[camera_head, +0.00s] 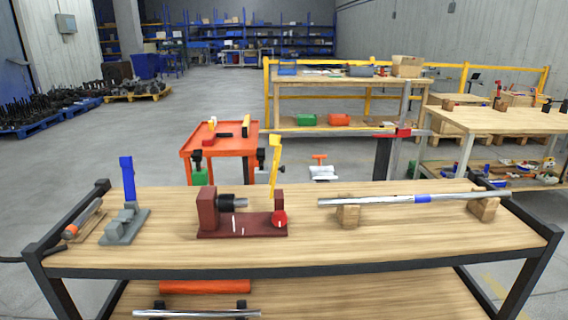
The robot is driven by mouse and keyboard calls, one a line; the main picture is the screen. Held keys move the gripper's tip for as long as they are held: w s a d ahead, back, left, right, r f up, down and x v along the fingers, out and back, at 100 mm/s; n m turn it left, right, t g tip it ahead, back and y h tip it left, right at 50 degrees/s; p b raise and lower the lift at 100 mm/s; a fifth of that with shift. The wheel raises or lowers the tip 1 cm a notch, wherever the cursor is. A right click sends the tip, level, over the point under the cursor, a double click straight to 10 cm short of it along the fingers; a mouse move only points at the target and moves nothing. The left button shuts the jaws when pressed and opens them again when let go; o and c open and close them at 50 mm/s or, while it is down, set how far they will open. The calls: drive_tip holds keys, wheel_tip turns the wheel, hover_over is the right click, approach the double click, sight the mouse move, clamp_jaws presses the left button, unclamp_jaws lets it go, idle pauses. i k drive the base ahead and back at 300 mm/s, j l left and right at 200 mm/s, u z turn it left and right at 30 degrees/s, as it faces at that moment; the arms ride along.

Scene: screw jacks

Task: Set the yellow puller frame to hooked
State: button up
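The yellow puller frame (274,160) is a slim yellow piece that stands nearly upright, leaning slightly. Its lower end meets the right part of a dark red fixture (207,212) on the wooden bench. The fixture carries a black cylinder with a grey shaft (232,202) on its left side and a round red knob (279,218) at its right front. The shaft's tip points toward the yellow frame with a gap between them. The frame's exact joint with the fixture is too small to tell. My gripper is not in view.
The bench (330,255) has a dark rim. A grey fixture with a blue upright lever (128,180) stands left. A long metal rod (390,200) with a blue band rests on wooden blocks at right. An orange cart (222,143) stands behind. The bench's front strip is clear.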

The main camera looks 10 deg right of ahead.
sight(275, 140)
drive_tip(key=l+u, duration=0.15)
drive_tip(key=l, duration=0.55)
drive_tip(key=l+u, duration=0.2)
drive_tip(key=l, duration=0.45)
drive_tip(key=i+l+u, duration=0.1)
drive_tip(key=i+l, duration=0.25)
drive_tip(key=i, duration=0.6)
